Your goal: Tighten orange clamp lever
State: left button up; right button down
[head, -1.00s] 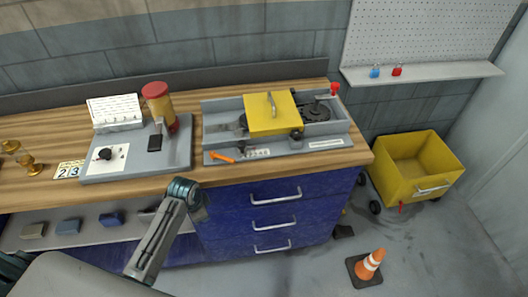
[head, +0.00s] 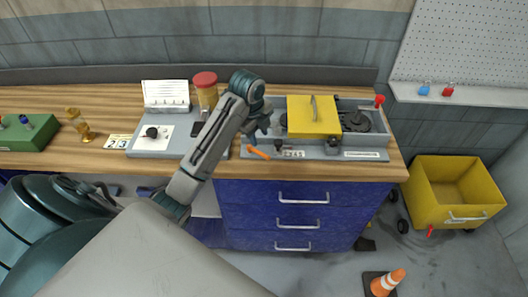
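The orange clamp lever (head: 259,153) lies at the front left of the grey fixture (head: 370,143) on the bench. It is slanted, its left end higher in the picture. A dark knob (head: 279,145) stands just right of it. My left gripper (head: 257,130) hangs just above and behind the lever, pointing down. The fingers are small and partly hidden by the wrist, so I cannot tell whether they are open or touching the lever. My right gripper is out of view.
A yellow cover (head: 313,117) with a handle sits on the fixture. A red-capped jar (head: 205,90) and a grey panel (head: 150,143) are left of my arm. A red knob (head: 379,100) rises at the fixture's right. The wooden bench (head: 110,160) is clear along its front edge.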

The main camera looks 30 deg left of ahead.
aim_at(263, 154)
pick_arm(q)
jog(key=f+p, duration=0.1)
jog(key=f, duration=0.2)
jog(key=w+f+p, duration=0.1)
jog(key=f, duration=0.2)
jog(key=f+p, duration=0.1)
jog(key=f, duration=0.2)
jog(key=shift+w+d, duration=0.15)
jog(key=shift+w, duration=0.2)
jog(key=shift+w+f, duration=0.1)
jog(key=shift+f, duration=0.6)
grip_shut()
